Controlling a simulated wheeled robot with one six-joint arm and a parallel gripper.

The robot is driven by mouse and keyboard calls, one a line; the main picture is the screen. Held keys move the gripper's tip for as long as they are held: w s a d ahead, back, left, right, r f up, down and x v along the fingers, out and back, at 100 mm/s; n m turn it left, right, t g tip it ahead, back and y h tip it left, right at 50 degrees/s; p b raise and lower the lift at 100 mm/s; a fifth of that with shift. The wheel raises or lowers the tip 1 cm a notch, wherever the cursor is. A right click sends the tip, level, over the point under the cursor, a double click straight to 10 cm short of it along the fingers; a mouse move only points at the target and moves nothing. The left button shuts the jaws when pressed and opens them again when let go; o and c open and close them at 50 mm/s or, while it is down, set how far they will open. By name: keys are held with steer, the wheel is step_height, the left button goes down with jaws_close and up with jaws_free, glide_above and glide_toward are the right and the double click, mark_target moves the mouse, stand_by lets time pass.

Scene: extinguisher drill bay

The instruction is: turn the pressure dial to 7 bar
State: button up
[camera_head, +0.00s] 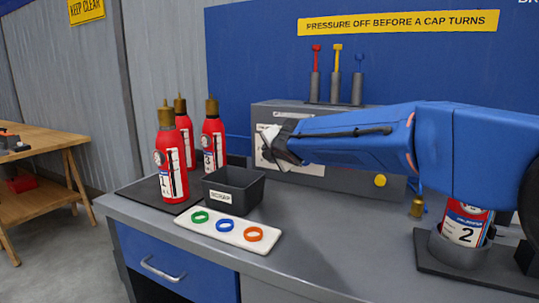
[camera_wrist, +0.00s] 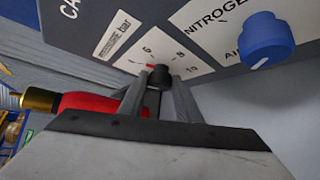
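The pressure dial (camera_wrist: 159,76) is a small black knob with a red pointer, on a white scale with printed numbers. In the wrist view the pointer lies near the 6, left of the 8; its exact reading is hard to tell. My gripper (camera_wrist: 158,82) has a finger on each side of the knob and looks shut on it. In the head view my gripper (camera_head: 276,148) is at the front of the grey panel box (camera_head: 310,178) and hides the dial there.
A blue knob (camera_wrist: 265,38) is right of the dial, under "NITROGEN". On the bench stand red extinguishers (camera_head: 171,160), a dark bin (camera_head: 234,190) and a white tray with coloured rings (camera_head: 228,228). Extinguisher 2 (camera_head: 465,228) stands in a holder below my arm.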

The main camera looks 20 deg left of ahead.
steer(key=o, duration=0.3)
steer(key=shift+s+d, duration=0.1)
steer(key=v, duration=1.7)
steer(key=shift+d+r, duration=0.1)
